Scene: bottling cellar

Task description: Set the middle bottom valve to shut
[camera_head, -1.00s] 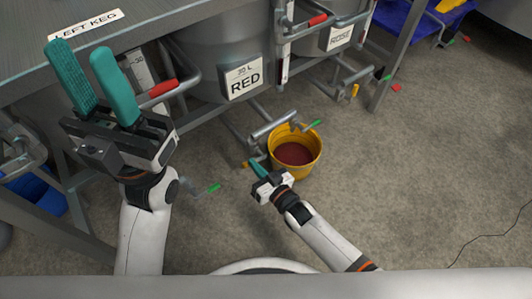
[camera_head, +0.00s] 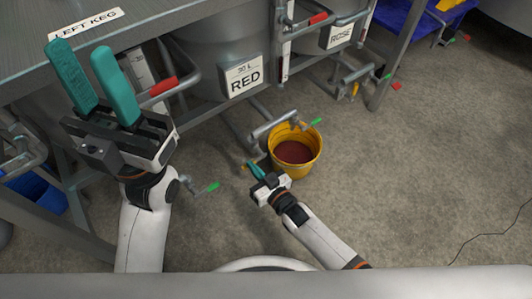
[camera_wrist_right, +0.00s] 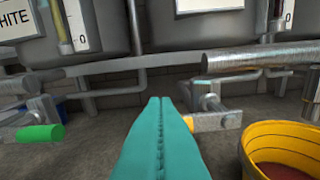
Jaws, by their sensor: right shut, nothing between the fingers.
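Under the tank labelled RED, the middle tank in the head view, a grey pipe (camera_head: 275,123) ends in a valve whose green-tipped handle (camera_head: 315,122) sticks out over the yellow bucket (camera_head: 317,155).
The yellow bucket holds dark red liquid. Another green-tipped handle (camera_head: 213,187) is left of my right gripper and shows in the wrist view (camera_wrist_right: 40,133). The ROSE label (camera_head: 341,37) and its valve are further right. Concrete floor at the right is mostly free.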

